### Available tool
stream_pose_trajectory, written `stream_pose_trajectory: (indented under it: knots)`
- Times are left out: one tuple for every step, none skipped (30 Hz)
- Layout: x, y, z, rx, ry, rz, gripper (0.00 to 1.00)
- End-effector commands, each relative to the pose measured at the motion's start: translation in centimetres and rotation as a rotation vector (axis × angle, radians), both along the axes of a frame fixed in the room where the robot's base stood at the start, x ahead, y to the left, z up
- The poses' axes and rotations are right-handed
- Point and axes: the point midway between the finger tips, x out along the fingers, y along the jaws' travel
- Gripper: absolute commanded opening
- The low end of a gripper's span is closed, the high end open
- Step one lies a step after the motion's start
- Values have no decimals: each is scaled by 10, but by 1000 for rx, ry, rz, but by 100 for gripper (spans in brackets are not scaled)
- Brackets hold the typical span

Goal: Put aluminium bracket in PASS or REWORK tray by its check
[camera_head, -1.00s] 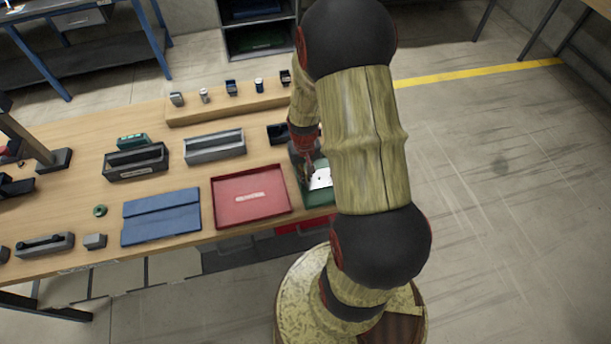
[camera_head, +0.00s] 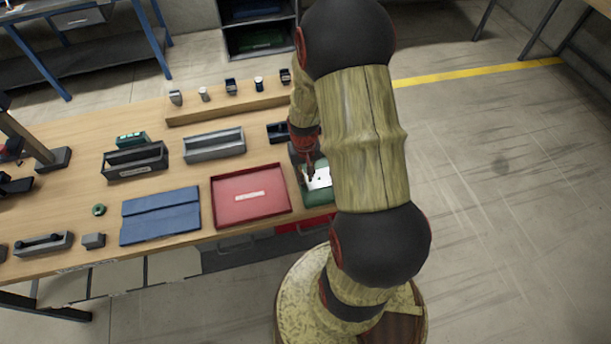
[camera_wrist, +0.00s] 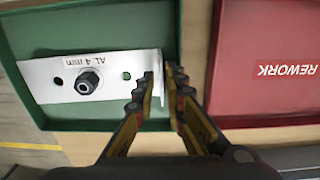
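The aluminium bracket (camera_wrist: 105,75) is a pale plate marked "AL 4 mm", with a dark nut-like fitting (camera_wrist: 88,83) and holes on both sides. It is over the green tray (camera_wrist: 95,15), inside its walls in the wrist view; whether it touches the floor I cannot tell. The bracket (camera_head: 319,178) also shows in the head view. My gripper (camera_wrist: 167,75) has its fingers on either side of the bracket's upturned right end, close against it. The red tray marked REWORK (camera_wrist: 275,107) is beside the green one; it also shows in the head view (camera_head: 225,219).
A blue folded mat (camera_head: 160,215) lies left of the red tray. Grey and dark bins (camera_head: 214,147) stand behind, before a wooden rail (camera_head: 225,108) with several small parts. My arm hides the right table end. Bare tabletop shows between the things.

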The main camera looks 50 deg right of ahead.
Motion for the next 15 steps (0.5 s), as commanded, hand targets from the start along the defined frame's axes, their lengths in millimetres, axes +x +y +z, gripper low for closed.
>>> stream_pose_trajectory:
  knots:
    - [0,0,0,0,0,0,12]
    - [0,0,0,0,0,0,12]
    - [0,0,0,0,0,0,12]
    - [0,0,0,-1,-1,0,12]
    - [0,0,1,-1,-1,0,12]
    - [0,0,2,-1,-1,0,12]
    - [0,0,3,-1,-1,0,12]
    - [0,0,5,-1,-1,0,12]
    - [1,0,9,-1,-2,0,12]
    - [1,0,13,-1,-2,0,12]
    - [1,0,17,-1,-2,0,12]
    - [2,-1,23,-3,-5,0,12]
    - [2,-1,28,-4,-6,0,12]
    - [2,-1,34,-3,-5,0,12]
    - [2,-1,43,-4,-6,0,12]
